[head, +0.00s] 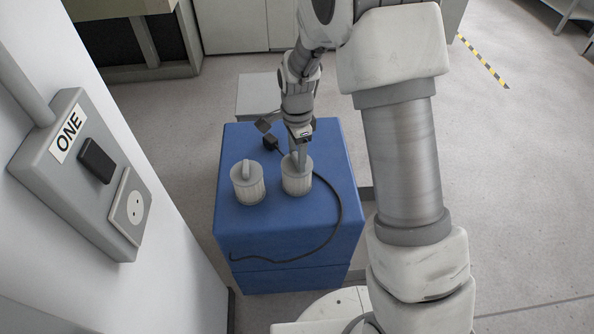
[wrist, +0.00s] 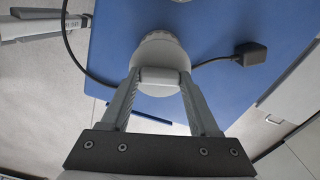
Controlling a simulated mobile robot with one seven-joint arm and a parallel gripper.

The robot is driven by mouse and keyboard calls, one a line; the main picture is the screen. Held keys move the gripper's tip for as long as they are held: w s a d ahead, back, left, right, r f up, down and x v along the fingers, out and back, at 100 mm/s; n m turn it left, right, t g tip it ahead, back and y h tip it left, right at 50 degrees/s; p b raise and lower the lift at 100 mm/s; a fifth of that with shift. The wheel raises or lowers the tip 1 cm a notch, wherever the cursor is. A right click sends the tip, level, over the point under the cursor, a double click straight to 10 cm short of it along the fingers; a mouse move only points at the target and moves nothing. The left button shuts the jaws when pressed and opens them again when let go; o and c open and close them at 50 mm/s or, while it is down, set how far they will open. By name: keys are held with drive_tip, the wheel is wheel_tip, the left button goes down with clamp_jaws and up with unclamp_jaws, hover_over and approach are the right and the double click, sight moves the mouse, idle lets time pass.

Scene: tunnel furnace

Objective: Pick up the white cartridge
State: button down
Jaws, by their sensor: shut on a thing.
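Two ribbed white cartridges with top handles are in the head view, the right one (head: 296,181) and the left one (head: 246,187). My gripper (head: 298,154) comes down from above onto the right cartridge. In the wrist view, my gripper (wrist: 160,78) is shut on the handle of that white cartridge (wrist: 161,49), with one finger on each side. The cartridge looks upright at the blue cabinet top; I cannot tell whether it touches the surface. The left cartridge stands free beside it.
The blue cabinet (head: 290,235) carries a black cable (head: 336,215) curving around the right cartridge, with a black plug (head: 270,143) behind. Open floor lies right.

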drive_tip(key=shift+r, duration=0.1)
drive_tip(key=shift+r, duration=0.65)
wheel_tip(320, 180, up, 3)
drive_tip(key=shift+f+p, duration=0.1)
drive_tip(key=shift+p, duration=0.6)
drive_tip(key=w+a+r+p, duration=0.2)
drive_tip(key=w+a+r, duration=0.4)
drive_tip(key=w+a, duration=0.1)
drive_tip(key=shift+w+a+r, duration=0.35)
drive_tip(key=shift+a, duration=0.55)
